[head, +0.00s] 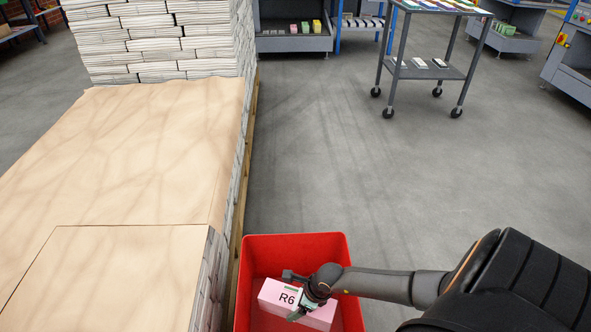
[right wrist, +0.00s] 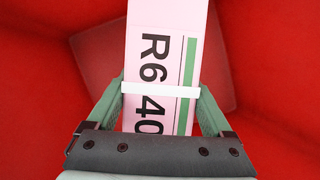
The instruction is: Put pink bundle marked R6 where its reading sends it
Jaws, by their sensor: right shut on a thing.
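The pink bundle (head: 277,297) is marked R6 and shows in the head view at the bottom, inside a red bin (head: 295,242). My right gripper (head: 303,298) is shut on it. In the right wrist view the bundle (right wrist: 160,45) reads "R6" and "40", has a green stripe along one side and a white band across it between the fingers (right wrist: 160,90). Red bin walls (right wrist: 40,60) surround it there. I cannot tell whether the bundle touches the bin floor. My left gripper is not in view.
A pallet stack with brown paper sheets (head: 130,150) stands left of the bin, with piled newspapers (head: 150,40) behind. A grey wheeled cart (head: 430,70) stands at the upper right. Grey machines line the back. The floor (head: 400,180) between is clear.

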